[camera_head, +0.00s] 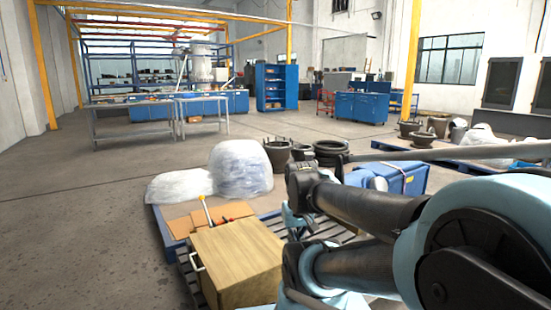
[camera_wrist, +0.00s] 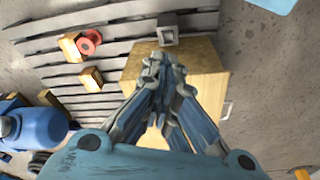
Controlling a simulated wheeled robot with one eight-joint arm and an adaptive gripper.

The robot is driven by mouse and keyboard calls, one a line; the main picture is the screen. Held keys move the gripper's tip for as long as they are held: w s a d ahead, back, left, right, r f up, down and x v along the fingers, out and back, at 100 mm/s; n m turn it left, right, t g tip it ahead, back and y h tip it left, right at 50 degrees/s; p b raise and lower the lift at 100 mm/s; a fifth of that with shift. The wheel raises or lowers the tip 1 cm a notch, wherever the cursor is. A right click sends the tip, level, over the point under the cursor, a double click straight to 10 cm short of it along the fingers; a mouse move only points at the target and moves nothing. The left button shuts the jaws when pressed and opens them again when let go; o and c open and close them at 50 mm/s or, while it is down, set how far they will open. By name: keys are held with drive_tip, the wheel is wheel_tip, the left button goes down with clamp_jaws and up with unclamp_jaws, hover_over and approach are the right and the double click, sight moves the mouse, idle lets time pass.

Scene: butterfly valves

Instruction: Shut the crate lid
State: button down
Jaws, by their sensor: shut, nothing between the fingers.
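The wooden crate (camera_head: 238,256) stands on the slatted pallet at the lower middle of the head view. Its top looks like a flat, level wooden panel there, with no clear gap at the edges. A pale handle (camera_head: 196,262) is on its left side. In the wrist view the crate (camera_wrist: 206,60) lies under and beyond my fingers, with the handle (camera_wrist: 227,110) at its right. My gripper (camera_wrist: 161,60) is shut and empty, its fingertips over the crate's brown surface; I cannot tell whether they touch it. The fingers hide part of the crate.
Plastic-wrapped bundles (camera_head: 240,170) and a hammer-like tool (camera_head: 206,210) lie behind the crate. In the wrist view, small wooden blocks (camera_wrist: 91,79), a red ring (camera_wrist: 88,41) and a grey square part (camera_wrist: 168,32) sit nearby. Open floor (camera_head: 80,240) is at the left.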

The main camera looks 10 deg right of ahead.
drive_tip(key=w+a+r+m+y, duration=0.1)
drive_tip(key=w+r+y, duration=0.3)
drive_tip(key=w+r, duration=0.5)
drive_tip(key=w+a+r+m+y, duration=0.15)
drive_tip(key=w+r+y, duration=0.35)
drive_tip(key=w, duration=0.8)
drive_tip(key=w+d+r+t+y, duration=0.2)
drive_tip(key=w+d+y, duration=0.1)
drive_tip(key=w+d, duration=0.65)
drive_tip(key=w+d+r+t+y, duration=0.2)
drive_tip(key=w+d, duration=0.5)
drive_tip(key=w, duration=0.5)
drive_tip(key=s+a+x, duration=0.1)
drive_tip(key=s+x, duration=0.1)
drive_tip(key=x, duration=1)
drive_tip(key=shift+s+f, duration=0.3)
drive_tip(key=shift+f, duration=0.1)
drive_tip(key=shift+s+a, duration=0.15)
